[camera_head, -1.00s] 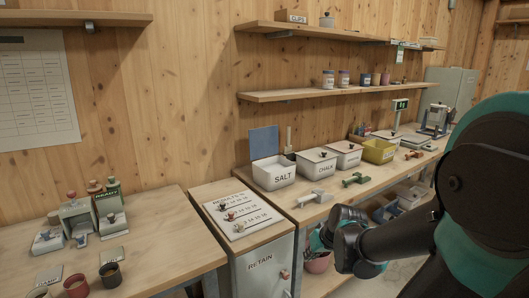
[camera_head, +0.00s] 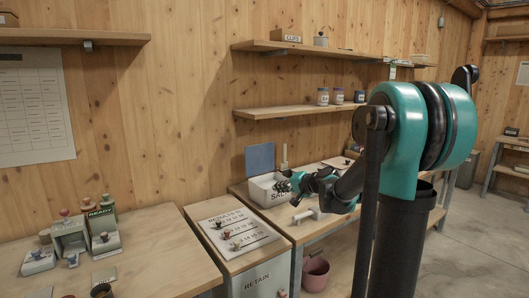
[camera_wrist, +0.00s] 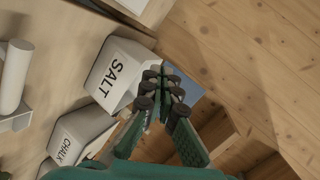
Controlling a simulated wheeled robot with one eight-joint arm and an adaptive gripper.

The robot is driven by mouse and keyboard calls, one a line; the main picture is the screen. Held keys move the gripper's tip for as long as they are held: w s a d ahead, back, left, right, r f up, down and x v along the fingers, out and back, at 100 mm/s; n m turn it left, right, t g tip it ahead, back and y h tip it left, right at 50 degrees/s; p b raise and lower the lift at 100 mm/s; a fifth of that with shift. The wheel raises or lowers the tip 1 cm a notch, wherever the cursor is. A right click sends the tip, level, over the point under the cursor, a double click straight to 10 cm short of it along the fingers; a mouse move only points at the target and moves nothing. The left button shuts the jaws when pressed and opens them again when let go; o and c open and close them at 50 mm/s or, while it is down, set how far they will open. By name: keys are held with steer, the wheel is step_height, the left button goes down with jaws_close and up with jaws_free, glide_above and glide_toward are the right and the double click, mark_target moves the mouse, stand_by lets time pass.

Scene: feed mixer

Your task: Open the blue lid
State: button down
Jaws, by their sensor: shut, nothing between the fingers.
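The blue lid (camera_head: 260,158) stands upright, raised, at the back of the white SALT bin (camera_head: 258,190). In the wrist view a small part of the blue lid (camera_wrist: 188,86) shows beside my fingers, and the SALT bin (camera_wrist: 108,75) is tilted at the left. My gripper (camera_head: 284,186) is at the front right of the bin, in front of part of its label. In the wrist view my gripper (camera_wrist: 160,74) is shut and empty, its fingertips close together near the bin. Whether it touches the bin or lid I cannot tell.
The CHALK bin (camera_wrist: 72,140) is beside the SALT bin; my arm hides most of that counter in the head view. A grey-white scoop (camera_head: 306,216) lies in front. The RETAIN cabinet (camera_head: 232,226) is to the left. Shelves (camera_head: 300,111) run above.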

mark_target(261, 148)
steer(key=w+d+r+m+t+y, duration=0.1)
steer(key=w+r+m+t, duration=0.2)
steer(key=w, duration=0.5)
steer(key=w+d+r+m+t, duration=0.1)
steer(key=w+d+r+m, duration=0.1)
steer(key=w+r, duration=0.45)
steer(key=x, duration=0.9)
steer(key=f+x, duration=0.1)
steer(key=x, duration=0.4)
steer(key=shift+w, duration=0.15)
steer(key=shift+w+a, duration=0.1)
steer(key=shift+w, duration=0.05)
steer(key=shift+r+x, duration=0.15)
steer(key=shift+x, duration=0.6)
steer(key=shift+r+x, duration=0.1)
steer(key=shift+x, duration=0.7)
